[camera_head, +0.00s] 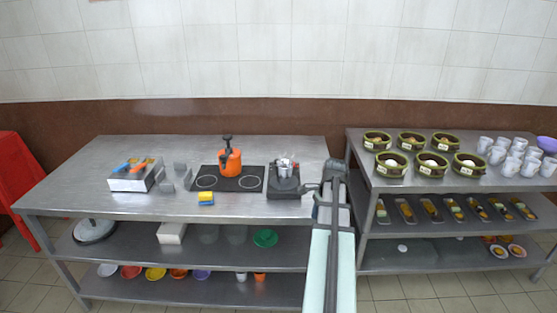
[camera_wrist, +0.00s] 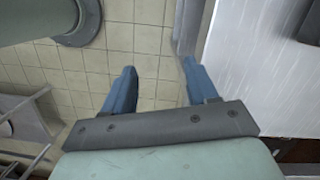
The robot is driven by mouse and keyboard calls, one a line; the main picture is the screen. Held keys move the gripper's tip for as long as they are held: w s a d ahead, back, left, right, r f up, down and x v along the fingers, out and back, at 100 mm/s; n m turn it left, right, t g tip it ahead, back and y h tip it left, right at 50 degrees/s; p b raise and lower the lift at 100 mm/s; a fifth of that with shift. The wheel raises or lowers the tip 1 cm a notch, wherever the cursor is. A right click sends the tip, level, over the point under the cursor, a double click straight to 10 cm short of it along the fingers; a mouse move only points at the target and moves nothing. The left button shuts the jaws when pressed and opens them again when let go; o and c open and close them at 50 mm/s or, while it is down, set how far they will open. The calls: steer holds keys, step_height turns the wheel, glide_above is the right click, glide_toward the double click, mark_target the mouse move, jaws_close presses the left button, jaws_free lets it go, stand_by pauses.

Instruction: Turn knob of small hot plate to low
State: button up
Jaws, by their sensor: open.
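The small hot plate (camera_head: 284,190) is a dark unit near the right end of the left steel table (camera_head: 120,205). A small metallic pot (camera_head: 286,169) stands on it, with something sticking out of the top. The knob is too small to make out. My gripper (camera_wrist: 158,68) shows in the wrist view with two blue fingers spread wide and nothing between them. It points down over the tiled floor, with a pale steel surface to its right. In the head view my arm rises just right of the small hot plate, and the fingers cannot be made out there.
A black double hot plate (camera_head: 205,185) with an orange pot (camera_head: 230,162) stands left of the small one. A yellow and blue sponge (camera_head: 206,198) lies in front. A steel container (camera_head: 132,182) stands farther left. The right table (camera_head: 360,177) holds baskets and cups. The front left tabletop is clear.

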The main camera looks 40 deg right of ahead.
steer(key=w+d+r+n+h, duration=0.1)
steer(key=d+r+n, duration=0.25)
steer(key=d, duration=0.45)
steer(key=w+d+r+n+h, duration=0.2)
steer(key=d+r+n, duration=0.15)
steer(key=d, duration=0.55)
steer(key=w+a+r+n+t, duration=0.1)
steer(key=w+r+n, duration=0.2)
steer(key=w+n, duration=0.45)
steer(key=w+a+r+n+t+y, duration=0.1)
steer(key=w+r+n, duration=0.25)
steer(key=w, duration=0.65)
steer(key=w+a+r+n+t, duration=0.1)
steer(key=w+r+n+t, duration=0.15)
steer(key=w+n, duration=0.5)
steer(key=shift+m+g, duration=0.35)
steer(key=shift+m, duration=0.5)
steer(key=x, duration=0.4)
steer(key=w+x, duration=0.1)
steer(key=x, duration=0.4)
steer(key=a+x, duration=0.1)
steer(key=x, duration=0.4)
steer(key=shift+w+r, duration=0.2)
steer(key=shift+r, duration=0.15)
steer(key=c, duration=1)
